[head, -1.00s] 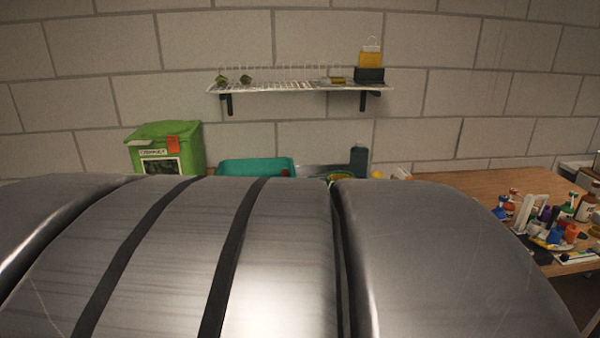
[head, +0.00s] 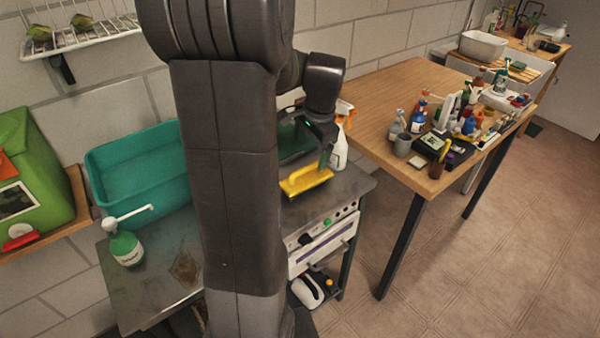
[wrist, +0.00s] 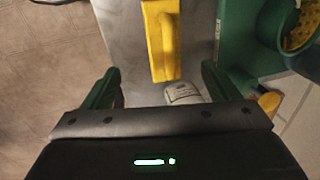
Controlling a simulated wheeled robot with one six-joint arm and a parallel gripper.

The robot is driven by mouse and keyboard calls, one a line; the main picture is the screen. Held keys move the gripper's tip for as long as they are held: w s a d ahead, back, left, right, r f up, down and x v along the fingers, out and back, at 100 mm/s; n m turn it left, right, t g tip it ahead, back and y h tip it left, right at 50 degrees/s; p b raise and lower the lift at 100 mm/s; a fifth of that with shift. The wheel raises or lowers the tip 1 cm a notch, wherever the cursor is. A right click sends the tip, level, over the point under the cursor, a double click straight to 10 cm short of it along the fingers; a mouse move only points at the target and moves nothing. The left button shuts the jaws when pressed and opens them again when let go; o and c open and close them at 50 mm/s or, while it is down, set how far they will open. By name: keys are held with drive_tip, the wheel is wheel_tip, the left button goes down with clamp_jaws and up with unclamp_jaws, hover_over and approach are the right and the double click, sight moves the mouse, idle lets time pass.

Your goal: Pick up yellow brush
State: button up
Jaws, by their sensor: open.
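The yellow brush (head: 306,181) lies on the grey metal counter top (head: 345,185), near its right part, just below my gripper (head: 314,152) in the head view. My arm hides part of the space left of the brush. In the wrist view the yellow brush (wrist: 161,40) runs lengthwise from the top edge down to the middle, in line with the gap between the fingers. My gripper (wrist: 160,88) is open and empty, with one green finger on each side. The brush does not touch either finger in that view.
A white spray bottle (head: 338,150) stands close behind the brush. A teal crate (head: 140,165) and a green pump bottle (head: 126,248) are left of my arm. In the wrist view a dark green object (wrist: 250,45) is at right. A wooden table (head: 385,100) holds several bottles.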

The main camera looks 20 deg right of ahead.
sight(305, 172)
drive_tip(key=f, duration=0.2)
drive_tip(key=w+f, duration=0.1)
drive_tip(key=f, duration=0.4)
drive_tip(key=shift+w+a+f, duration=0.15)
drive_tip(key=shift+a+f, duration=0.05)
drive_tip(key=shift+f, duration=0.15)
drive_tip(key=shift+w+a+f+p, duration=0.1)
drive_tip(key=shift+w+f+p, duration=0.15)
drive_tip(key=shift+f, duration=0.6)
drive_tip(key=shift+w+a+f+p, duration=0.15)
drive_tip(key=shift+w+f, duration=0.15)
drive_tip(key=shift+f, duration=0.55)
drive_tip(key=shift+w+d+f+p, duration=0.1)
drive_tip(key=shift+w+f+p, duration=0.15)
drive_tip(key=shift+f, duration=0.6)
drive_tip(key=shift+c, duration=0.4)
drive_tip(key=c, duration=1)
